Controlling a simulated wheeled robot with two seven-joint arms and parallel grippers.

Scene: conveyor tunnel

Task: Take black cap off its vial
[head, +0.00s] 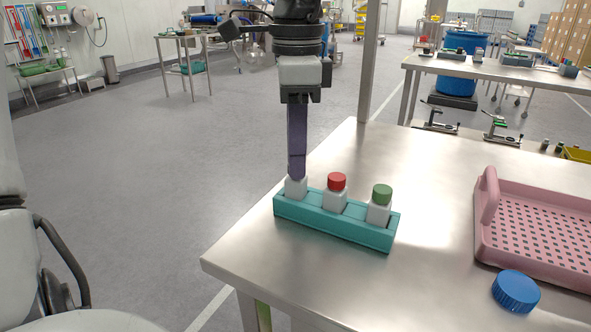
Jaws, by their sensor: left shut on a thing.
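A teal rack (335,226) holds three white vials in a row near the table's left edge. The left vial (296,188) has my left gripper (297,172) right on top of it. The gripper points straight down and is shut at the vial's top, where the black cap is hidden by the fingers. The middle vial (335,200) wears a red cap (337,181). The right vial (378,213) wears a green cap (382,194). All three stand upright in the rack. My right gripper is not in view.
A pink perforated tray (535,228) with a raised handle lies at the right of the metal table (420,270). A large blue lid (516,290) lies in front of it. The tabletop between rack and tray is bare. The table's left edge is close to the rack.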

